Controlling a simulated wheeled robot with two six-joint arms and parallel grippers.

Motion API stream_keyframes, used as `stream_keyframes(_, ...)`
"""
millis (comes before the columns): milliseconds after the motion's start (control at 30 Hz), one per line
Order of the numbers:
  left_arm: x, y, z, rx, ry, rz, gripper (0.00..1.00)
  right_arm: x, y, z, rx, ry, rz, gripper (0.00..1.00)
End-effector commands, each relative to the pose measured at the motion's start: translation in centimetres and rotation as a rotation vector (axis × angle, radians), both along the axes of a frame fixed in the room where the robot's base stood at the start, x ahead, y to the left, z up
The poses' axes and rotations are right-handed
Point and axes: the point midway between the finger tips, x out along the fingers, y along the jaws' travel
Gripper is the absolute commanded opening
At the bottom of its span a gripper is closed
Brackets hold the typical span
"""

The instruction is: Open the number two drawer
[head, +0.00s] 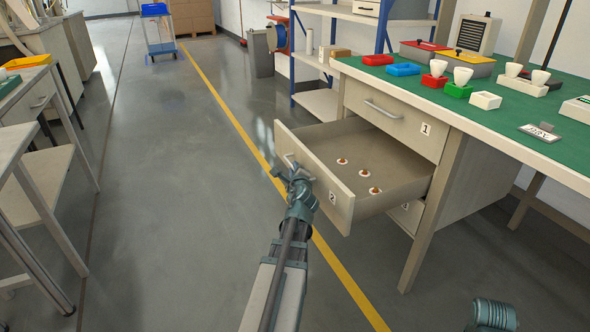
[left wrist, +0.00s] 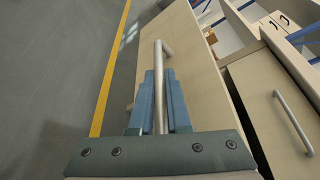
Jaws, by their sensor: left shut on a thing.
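The number two drawer (head: 345,205) is pulled well out from under the green-topped bench in the head view. Several small white pieces with reddish-brown tops (head: 364,171) lie inside it. My left gripper (head: 296,177) is shut on the drawer's bar handle, which shows between the fingers (left wrist: 160,95) in the left wrist view. The drawer front (left wrist: 188,50) is just past the fingers there. The number one drawer (head: 392,118) above is closed. My right gripper is not seen; only part of my right arm shows at the lower right.
The bench top (head: 535,110) holds red and blue trays (head: 403,69), bulbs in coloured holders (head: 458,83) and a tester box (head: 477,36). A bench leg (head: 432,220) stands right of the drawer. The floor left of the drawer is clear.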

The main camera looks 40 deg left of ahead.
Motion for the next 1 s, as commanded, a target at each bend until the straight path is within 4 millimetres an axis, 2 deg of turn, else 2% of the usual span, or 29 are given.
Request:
stream_keyframes(400,-0.04,-0.11,-0.03,-0.001,-0.001,-0.001,0.0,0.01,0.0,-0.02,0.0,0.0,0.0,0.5)
stream_keyframes(433,-0.02,-0.11,-0.04,-0.001,-0.001,-0.001,0.2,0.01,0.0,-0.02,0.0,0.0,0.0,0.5)
stream_keyframes(567,-0.03,-0.08,-0.03,-0.001,-0.001,-0.001,0.44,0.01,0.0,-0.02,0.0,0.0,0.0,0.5)
stream_keyframes(1000,-0.3,-0.31,0.14,-0.001,0.0,-0.001,0.45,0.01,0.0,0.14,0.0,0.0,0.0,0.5)
